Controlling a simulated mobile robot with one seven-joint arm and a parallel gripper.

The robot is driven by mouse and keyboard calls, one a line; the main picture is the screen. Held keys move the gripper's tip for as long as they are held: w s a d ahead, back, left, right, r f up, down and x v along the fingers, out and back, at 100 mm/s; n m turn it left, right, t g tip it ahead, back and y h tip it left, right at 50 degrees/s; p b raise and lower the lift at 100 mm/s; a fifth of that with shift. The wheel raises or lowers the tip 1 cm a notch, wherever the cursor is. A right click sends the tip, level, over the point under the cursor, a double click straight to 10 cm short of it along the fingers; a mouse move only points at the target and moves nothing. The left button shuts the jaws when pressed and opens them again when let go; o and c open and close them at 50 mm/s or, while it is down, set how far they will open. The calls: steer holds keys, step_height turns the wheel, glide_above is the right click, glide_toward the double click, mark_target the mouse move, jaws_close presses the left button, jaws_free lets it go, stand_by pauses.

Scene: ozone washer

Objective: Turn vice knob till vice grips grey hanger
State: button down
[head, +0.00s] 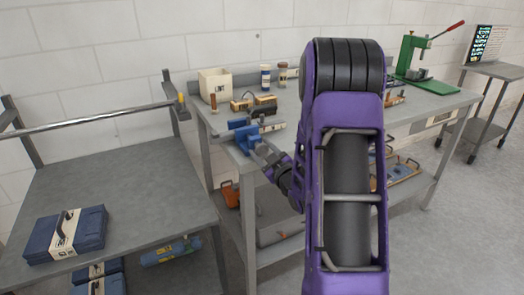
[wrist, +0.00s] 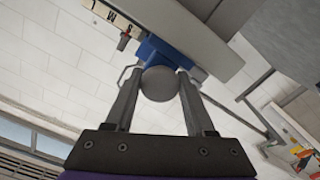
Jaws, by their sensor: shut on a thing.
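The blue vice (head: 243,134) is at the front left corner of the grey workbench, and it also shows in the wrist view (wrist: 160,52). Its round grey knob (wrist: 160,84) faces the wrist camera. My gripper (wrist: 159,85) is shut on the knob, with one finger on each side of it. In the head view my gripper (head: 264,154) is small and reaches the vice from the front right. I cannot make out the grey hanger for sure in either view, nor tell how far the vice jaws are apart.
The workbench (head: 215,127) carries a cream bin (head: 215,84), two jars and a green press (head: 412,55). My arm hides the bench's middle.

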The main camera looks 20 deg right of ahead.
steer(key=m, duration=0.5)
steer(key=shift+m, duration=0.3)
steer(key=m, duration=0.5)
steer(key=shift+m, duration=0.3)
steer(key=m+p, duration=0.1)
steer(key=m, duration=0.4)
steer(key=m+p, duration=0.2)
steer(key=m, duration=0.3)
steer(key=shift+m, duration=0.4)
steer(key=m+p, duration=0.3)
steer(key=m, duration=0.3)
steer(key=shift+r, duration=0.1)
steer(key=m+p, duration=0.2)
steer(key=m, duration=0.3)
steer(key=shift+m, duration=0.4)
steer(key=m+p, duration=0.1)
steer(key=m, duration=0.4)
steer(key=m+b, duration=0.1)
steer(key=m, duration=0.4)
steer(key=shift+m, duration=0.3)
